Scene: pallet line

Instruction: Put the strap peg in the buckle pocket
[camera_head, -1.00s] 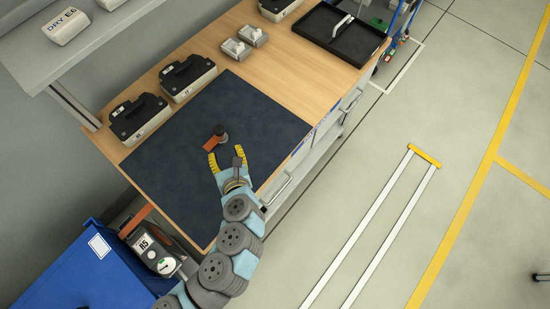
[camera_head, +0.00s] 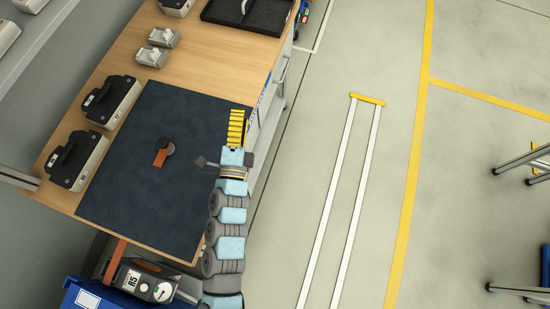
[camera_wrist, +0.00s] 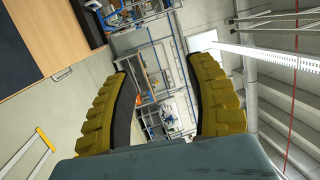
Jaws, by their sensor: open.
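A small piece with an orange part (camera_head: 160,158) and a dark round head lies on the dark mat (camera_head: 125,195). It may be the strap peg; I cannot tell for sure. Two small grey blocks, one nearer (camera_head: 151,57) and one farther (camera_head: 164,37), sit on the wood behind the mat. I cannot tell whether either has the buckle pocket. My gripper (camera_head: 237,126) is to the right of the piece, by the table's right edge, apart from it. In the wrist view its yellow fingers (camera_wrist: 163,95) are spread with nothing between them.
Two black-and-cream cases (camera_head: 112,102) (camera_head: 79,160) stand along the table's left side. A black tray (camera_head: 248,14) is at the far end. The wooden table (camera_head: 200,70) has bare room between. A blue bin (camera_head: 90,297) and an R5-marked unit (camera_head: 140,284) are at lower left.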

